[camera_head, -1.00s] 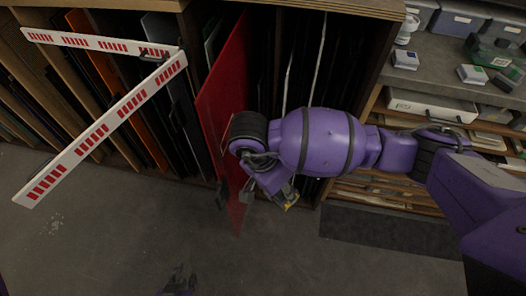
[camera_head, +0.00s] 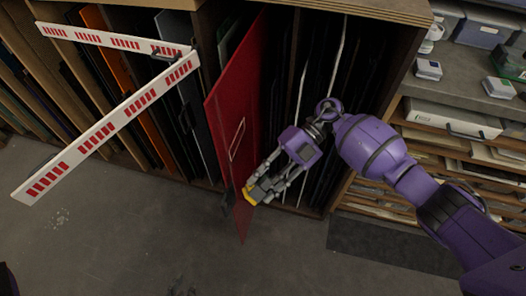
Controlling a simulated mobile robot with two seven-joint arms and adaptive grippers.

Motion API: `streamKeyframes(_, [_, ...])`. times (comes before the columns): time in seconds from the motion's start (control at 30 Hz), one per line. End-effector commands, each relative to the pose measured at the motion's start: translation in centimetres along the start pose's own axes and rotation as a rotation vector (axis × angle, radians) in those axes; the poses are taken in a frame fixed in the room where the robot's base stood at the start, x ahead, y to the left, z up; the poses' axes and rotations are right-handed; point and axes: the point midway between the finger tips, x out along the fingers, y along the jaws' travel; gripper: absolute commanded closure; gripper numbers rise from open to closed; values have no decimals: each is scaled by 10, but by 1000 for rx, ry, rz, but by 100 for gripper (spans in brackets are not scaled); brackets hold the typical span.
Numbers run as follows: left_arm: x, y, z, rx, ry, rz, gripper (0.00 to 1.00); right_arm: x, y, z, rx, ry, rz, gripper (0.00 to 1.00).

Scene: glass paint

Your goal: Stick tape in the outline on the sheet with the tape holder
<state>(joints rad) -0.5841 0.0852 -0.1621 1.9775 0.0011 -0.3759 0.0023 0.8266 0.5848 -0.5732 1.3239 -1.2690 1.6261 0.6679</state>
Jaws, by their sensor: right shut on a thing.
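The red sheet (camera_head: 225,100) stands upright, jutting out of the rack. A thin pale rectangular outline (camera_head: 237,138) shows on its right-hand face. My right gripper (camera_head: 262,188) is shut on the tape holder (camera_head: 249,196), a small tool with a yellow end. The tape holder is close to the sheet's lower front part, below the outline; I cannot tell whether they touch. No tape is clearly visible in the outline.
The rack (camera_head: 390,14) holds several upright panels. A red-and-white striped barrier (camera_head: 110,120) stands at the left, before the rack. Shelves with boxes (camera_head: 445,118) and a counter are at the right. A dark mat (camera_head: 385,248) lies below them. The floor in front is clear.

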Motion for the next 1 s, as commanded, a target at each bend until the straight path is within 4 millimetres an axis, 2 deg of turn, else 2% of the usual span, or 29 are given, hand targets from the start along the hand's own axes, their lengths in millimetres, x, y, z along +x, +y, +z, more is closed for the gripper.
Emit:
streamKeyframes(0.03, [1, 0, 3, 0, -4, 0, 83, 1, -5, 3, 57, -42, 118, 100])
streamKeyframes(0.17, [3, 0, 7, 1, -5, -1, 83, -9, -2, 16, 159, -166, 416, 100])
streamKeyframes(0.3, [6, 0, 10, 1, -6, -2, 83, -28, -4, 35, 211, -285, 706, 100])
streamKeyframes(0.4, [8, 0, 11, -1, -3, -4, 83, -43, -11, 49, 217, -350, 862, 100])
streamKeyframes(0.5, [9, 0, 8, -2, 3, -4, 83, -53, -16, 56, 210, -381, 931, 100])
streamKeyframes(0.6, [10, 0, 4, -2, 10, -4, 83, -55, -15, 59, 204, -391, 952, 100])
streamKeyframes(0.8, [11, 0, 1, 0, 16, -3, 83, -46, -1, 66, 201, -389, 950, 100])
streamKeyframes(1.0, [13, 0, 6, 1, 8, -3, 83, -34, 14, 75, 201, -390, 948, 100])
